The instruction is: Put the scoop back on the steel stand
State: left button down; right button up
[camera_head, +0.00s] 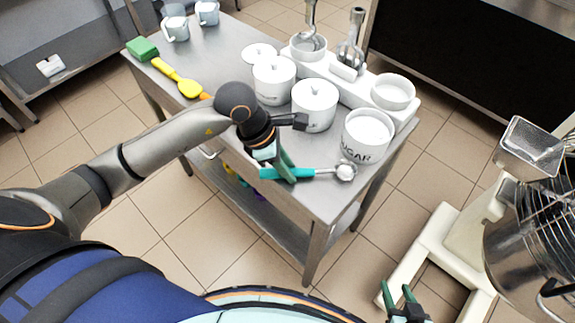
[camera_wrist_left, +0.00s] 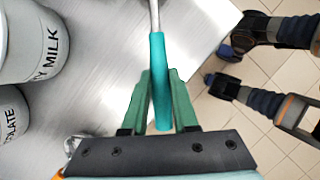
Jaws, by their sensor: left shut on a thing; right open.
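The scoop has a teal handle (camera_head: 302,173) and a round metal bowl (camera_head: 345,171). My left gripper (camera_head: 288,172) is shut on the handle, which also shows between the fingers in the left wrist view (camera_wrist_left: 158,75). The bowl points right, over the front right part of the steel stand (camera_head: 305,202), a table with a flat metal top. I cannot tell whether the scoop touches the top. My right gripper (camera_head: 398,294) is open and empty, low in front of the stand.
A sugar canister (camera_head: 367,137) stands just behind the bowl, with lidded white canisters (camera_head: 314,105) to its left. A white rack (camera_head: 340,82) holds utensils and a bowl at the back. A yellow spatula (camera_head: 180,80) and green sponge (camera_head: 142,48) lie left. A mixer (camera_head: 480,225) stands right.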

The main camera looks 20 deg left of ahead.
pick_arm(q)
jog(key=c, duration=0.7)
grip_release()
jog(key=shift+f, duration=0.1)
jog(key=v, duration=1.2)
jog(key=shift+p, duration=0.3)
